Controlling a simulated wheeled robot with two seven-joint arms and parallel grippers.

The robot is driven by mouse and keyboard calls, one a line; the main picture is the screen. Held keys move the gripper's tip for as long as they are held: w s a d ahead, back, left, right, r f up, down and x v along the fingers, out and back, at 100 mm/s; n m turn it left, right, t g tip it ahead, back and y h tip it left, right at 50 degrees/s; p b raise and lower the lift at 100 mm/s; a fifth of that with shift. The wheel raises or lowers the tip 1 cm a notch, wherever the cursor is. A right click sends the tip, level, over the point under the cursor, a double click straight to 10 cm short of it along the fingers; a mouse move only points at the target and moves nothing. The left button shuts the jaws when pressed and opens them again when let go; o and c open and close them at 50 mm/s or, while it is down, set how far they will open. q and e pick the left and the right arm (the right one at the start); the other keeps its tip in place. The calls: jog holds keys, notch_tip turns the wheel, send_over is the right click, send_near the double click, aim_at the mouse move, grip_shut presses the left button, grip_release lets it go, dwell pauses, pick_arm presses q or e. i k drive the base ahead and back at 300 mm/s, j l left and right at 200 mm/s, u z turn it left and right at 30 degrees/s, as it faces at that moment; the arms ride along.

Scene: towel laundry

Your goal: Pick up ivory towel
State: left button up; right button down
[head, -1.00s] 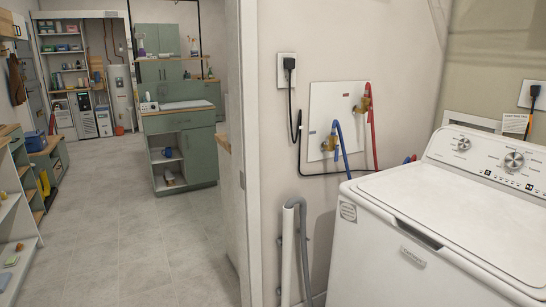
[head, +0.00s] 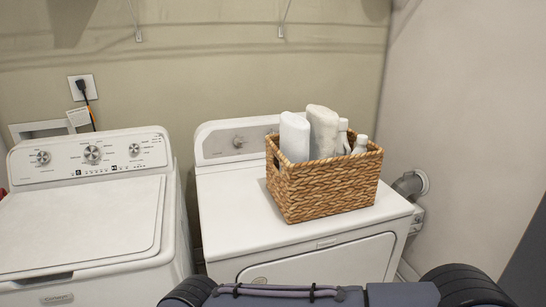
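A wicker basket (head: 330,189) stands on top of the right-hand machine. Two tall rounded bundles stick up from it: a white one (head: 294,137) at the left and an off-white, slightly greyer one (head: 322,131) beside it. The off-white one may be the ivory towel; I cannot tell for sure that it is cloth. Their lower parts are hidden by the basket wall. Neither of my grippers is in view. Only dark parts of my arms show along the bottom edge.
Two white bottles (head: 360,145) stand in the basket's right side. The basket's machine (head: 235,205) has bare top to its left. A washer (head: 85,225) with a closed lid stands left across a narrow gap. A wall closes off the right, with a duct (head: 408,185).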

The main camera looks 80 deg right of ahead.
aim_at(323, 122)
jog(key=z, duration=2.95)
jog(key=i+l+u, duration=0.15)
jog(key=i+l, duration=0.15)
jog(key=i+l+u, duration=0.2)
jog(key=l, duration=0.25)
jog(key=i+l+u, duration=0.15)
jog(key=i+l, duration=0.25)
jog(key=l, duration=0.05)
